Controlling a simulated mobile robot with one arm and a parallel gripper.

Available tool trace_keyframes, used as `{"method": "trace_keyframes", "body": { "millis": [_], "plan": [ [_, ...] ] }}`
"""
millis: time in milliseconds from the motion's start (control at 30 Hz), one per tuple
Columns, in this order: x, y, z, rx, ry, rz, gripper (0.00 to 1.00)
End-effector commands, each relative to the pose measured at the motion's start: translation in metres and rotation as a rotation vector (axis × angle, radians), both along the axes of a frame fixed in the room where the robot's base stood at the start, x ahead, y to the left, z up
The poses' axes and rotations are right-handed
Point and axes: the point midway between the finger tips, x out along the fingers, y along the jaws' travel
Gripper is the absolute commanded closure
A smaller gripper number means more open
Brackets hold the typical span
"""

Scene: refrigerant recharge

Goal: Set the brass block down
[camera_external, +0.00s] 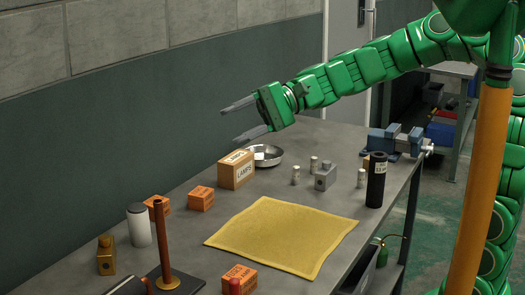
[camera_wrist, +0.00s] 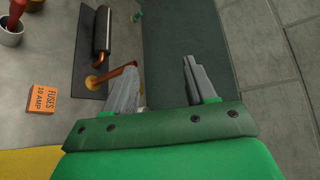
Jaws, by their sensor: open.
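The brass block (camera_external: 106,256), with a small knob on top, stands upright on the grey workbench (camera_external: 205,240) near its left end in the external view. My gripper (camera_external: 232,124) is open and empty, with its fingers spread. It is held in the air over the back of the bench, up and to the right of the block and well apart from it. In the wrist view my gripper's open fingers (camera_wrist: 160,72) show nothing held between them. I cannot make out the brass block there; a finger may hide it.
Near the block stand a white bottle (camera_external: 139,226) and a copper post on a dark base (camera_external: 184,284). A LAMPS box (camera_external: 236,172), orange fuse boxes (camera_external: 201,198), a metal dish (camera_external: 276,161) and a black cylinder (camera_external: 376,185) surround a bare yellow cloth (camera_external: 282,235).

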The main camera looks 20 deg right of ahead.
Motion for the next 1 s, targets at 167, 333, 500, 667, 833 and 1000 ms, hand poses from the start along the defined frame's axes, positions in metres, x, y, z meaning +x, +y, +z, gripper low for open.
{"method": "trace_keyframes", "body": {
  "millis": [167, 333, 500, 667, 833, 1000],
  "plan": [
    [-0.032, -0.061, -0.028, -0.170, -0.182, 0.084, 0.45],
    [-0.053, -0.131, -0.065, -0.376, -0.303, 0.150, 0.45],
    [-0.073, -0.216, -0.104, -0.619, -0.358, 0.198, 0.45],
    [-0.095, -0.305, -0.132, -0.864, -0.351, 0.221, 0.45],
    [-0.126, -0.387, -0.148, -1.083, -0.286, 0.230, 0.45],
    [-0.146, -0.431, -0.150, -1.201, -0.235, 0.228, 0.45]
  ]
}}
